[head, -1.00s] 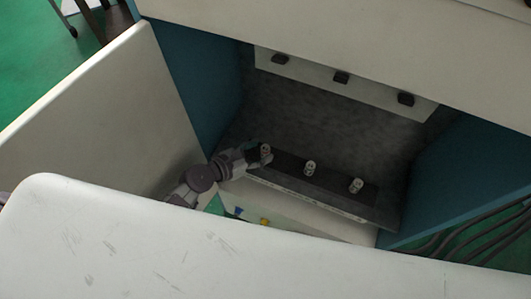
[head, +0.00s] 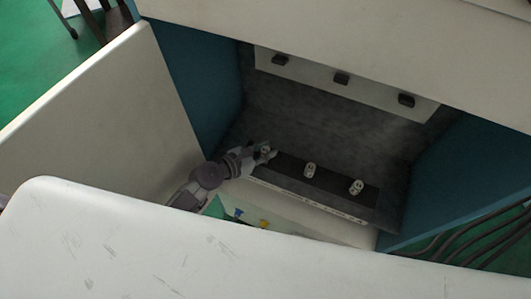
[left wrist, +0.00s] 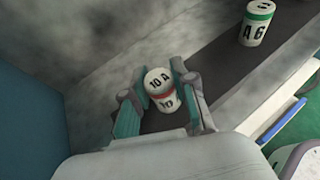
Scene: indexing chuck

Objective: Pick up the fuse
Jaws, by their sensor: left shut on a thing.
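My left gripper (head: 265,153) is at the left end of the dark strip (head: 289,172) inside the cabinet. It is shut on a small white fuse. In the left wrist view the fuse (left wrist: 158,82) sits between the two fingers, marked 10 A and with a red band. In the head view the fingers partly hide it. I cannot tell whether its lower end touches the strip. Two other pale fuses, a middle one (head: 310,170) and a right one (head: 356,187), stand on the strip. My right gripper is not in view.
Blue side walls (head: 455,190) and a white door (head: 105,115) border the space. Dark cables (head: 455,235) hang at right.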

